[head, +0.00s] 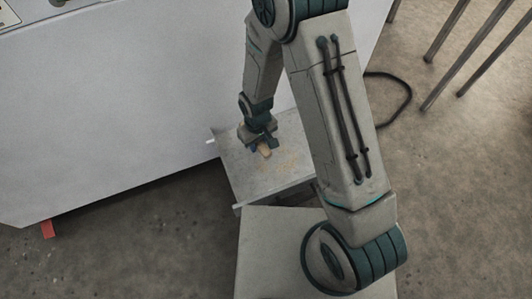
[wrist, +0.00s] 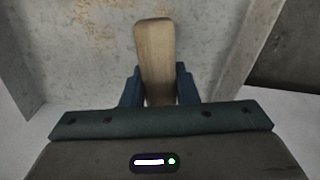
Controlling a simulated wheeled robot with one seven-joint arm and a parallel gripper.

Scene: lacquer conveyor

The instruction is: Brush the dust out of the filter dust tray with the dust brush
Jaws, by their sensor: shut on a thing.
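My gripper (head: 262,145) reaches down over the grey filter dust tray (head: 238,178), which juts out from the white machine. In the wrist view my gripper (wrist: 160,88) is shut on the wooden handle of the dust brush (wrist: 155,50), between its two blue fingers. The handle's end also shows in the head view (head: 265,152). The brush's bristles are hidden, so I cannot tell whether they touch the tray floor. Tan dust (head: 282,166) lies in patches on the tray floor. It also shows as dust (wrist: 97,15) beyond the handle in the wrist view.
The white machine housing (head: 110,100) stands behind and left of the tray. A grey box-like surface (head: 270,250) is in front of it. A black cable (head: 408,90) and metal legs (head: 450,55) are at the right. Open concrete floor (head: 460,190) lies right.

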